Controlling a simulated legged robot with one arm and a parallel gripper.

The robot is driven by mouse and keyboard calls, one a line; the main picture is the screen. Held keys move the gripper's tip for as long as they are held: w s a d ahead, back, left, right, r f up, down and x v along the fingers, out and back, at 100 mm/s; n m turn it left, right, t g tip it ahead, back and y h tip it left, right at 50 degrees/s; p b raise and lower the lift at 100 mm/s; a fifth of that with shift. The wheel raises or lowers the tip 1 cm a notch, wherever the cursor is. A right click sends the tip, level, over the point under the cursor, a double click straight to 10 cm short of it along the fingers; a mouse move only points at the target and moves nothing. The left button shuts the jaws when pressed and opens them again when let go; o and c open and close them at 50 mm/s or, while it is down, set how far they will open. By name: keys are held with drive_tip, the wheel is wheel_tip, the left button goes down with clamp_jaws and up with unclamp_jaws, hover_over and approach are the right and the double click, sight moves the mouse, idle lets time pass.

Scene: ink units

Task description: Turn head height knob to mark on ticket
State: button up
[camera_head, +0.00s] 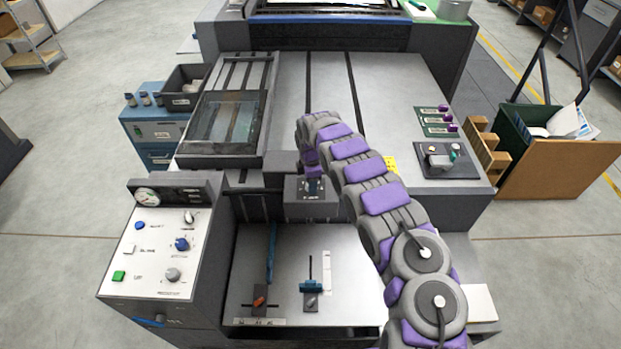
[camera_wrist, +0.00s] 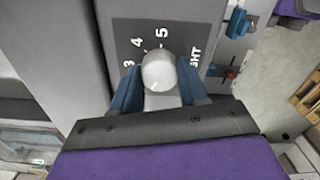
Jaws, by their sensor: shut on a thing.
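The head height knob (camera_wrist: 158,72) is a round pale grey knob on a dark plate (camera_wrist: 126,28) in the wrist view. The numbers 3, 4 and 5 show around it, and the end of a word reading "GHT" is at its right. My gripper (camera_wrist: 159,84) has its blue fingers on either side of the knob, shut on it. In the head view my gripper (camera_head: 313,184) is low over the grey head block (camera_head: 311,208), and the knob is hidden there. A faint mark shows on the knob's face, but its reading is unclear. No ticket mark is legible.
A control panel (camera_head: 150,250) with a gauge, buttons and knobs stands at the left. A pale bed (camera_head: 345,275) with blue-handled levers lies in front of the head block. A small yellow piece (camera_head: 390,163) lies beside my arm. A dark bin (camera_head: 185,88) sits at the back left.

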drive_tip(key=n+p, duration=0.1)
drive_tip(key=n, duration=0.2)
drive_tip(key=shift+w+r, duration=0.1)
drive_tip(key=shift+n+p, duration=0.4)
drive_tip(key=shift+n, duration=1.1)
drive_tip(key=shift+w, duration=0.1)
drive_tip(key=o, duration=1.1)
drive_tip(key=shift+c, duration=0.2)
wheel_tip(320, 180, up, 17)
drive_tip(key=shift+p, duration=0.3)
drive_tip(key=shift+r, duration=0.1)
